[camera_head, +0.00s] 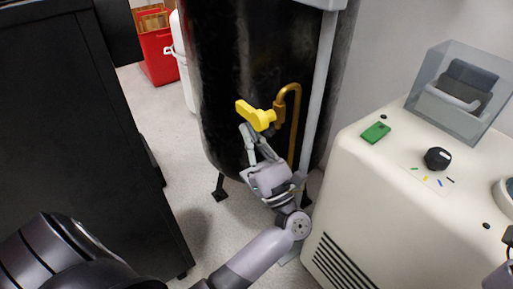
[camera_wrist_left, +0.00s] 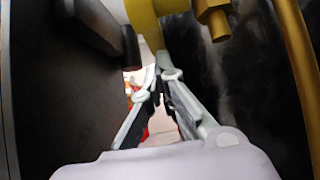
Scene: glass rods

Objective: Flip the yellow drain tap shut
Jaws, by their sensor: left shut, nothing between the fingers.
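The yellow drain tap (camera_head: 255,115) sits on a brass pipe (camera_head: 291,115) on the front of a black tank (camera_head: 235,50). Its lever points left and slightly up in the head view. My left gripper (camera_head: 249,133) is shut and empty, with its fingertips just below the yellow lever. In the left wrist view the shut fingertips (camera_wrist_left: 160,62) are close under the yellow tap (camera_wrist_left: 150,12); I cannot tell if they touch it. Only part of the tap shows there, at the top edge. My right gripper does not show clearly; only a grey part of mine appears at the lower right corner.
A tall black cabinet (camera_head: 70,130) stands close on the left. A cream machine (camera_head: 350,175) with a green block (camera_head: 376,132) and a black knob (camera_head: 437,158) stands on the right. A red bin (camera_head: 158,58) is behind. Floor shows between cabinet and tank.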

